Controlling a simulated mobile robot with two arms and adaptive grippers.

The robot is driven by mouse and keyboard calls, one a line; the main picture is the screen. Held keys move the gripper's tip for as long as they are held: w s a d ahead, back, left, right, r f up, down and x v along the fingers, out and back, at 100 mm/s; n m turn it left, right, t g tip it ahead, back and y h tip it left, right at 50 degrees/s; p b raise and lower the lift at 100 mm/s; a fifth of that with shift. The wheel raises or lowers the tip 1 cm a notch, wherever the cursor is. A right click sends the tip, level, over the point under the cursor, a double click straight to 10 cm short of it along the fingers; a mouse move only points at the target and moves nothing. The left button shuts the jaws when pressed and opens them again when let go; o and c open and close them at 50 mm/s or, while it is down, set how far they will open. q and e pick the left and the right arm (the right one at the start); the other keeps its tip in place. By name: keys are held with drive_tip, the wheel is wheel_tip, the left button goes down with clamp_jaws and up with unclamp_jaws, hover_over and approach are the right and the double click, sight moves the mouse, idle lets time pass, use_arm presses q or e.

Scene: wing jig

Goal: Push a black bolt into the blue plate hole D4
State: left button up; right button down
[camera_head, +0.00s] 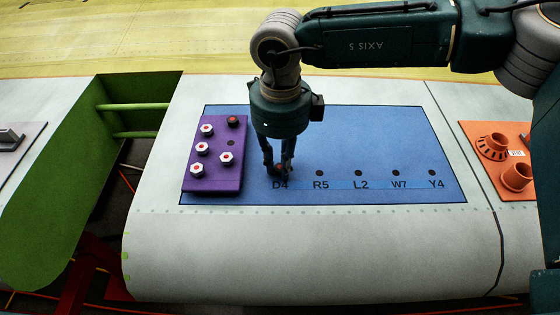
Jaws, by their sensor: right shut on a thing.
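The blue plate (370,135) lies on the pale wing panel, with a row of holes labelled D4, R5, L2, W7 and Y4. My right gripper (280,170) points down over the D4 spot, its fingers close together just above the D4 label. It is shut on a small dark thing, apparently the black bolt, which the fingers mostly hide. Hole D4 itself is hidden behind the fingertips, so I cannot tell whether the bolt is in it. The R5 hole (319,173) and the others to its right look empty. My left gripper is out of view.
A purple block (213,180) left of the gripper holds several white bolts with red centres, a dark red-topped one (233,121) and an empty-looking hole (231,143). An orange plate (515,190) with orange fittings lies at right. A green-walled opening (75,150) is at left.

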drive_tip(key=c, duration=1.5)
unclamp_jaws()
drive_tip(key=shift+r, duration=0.1)
wheel_tip(320, 180, up, 12)
drive_tip(key=shift+f, duration=0.1)
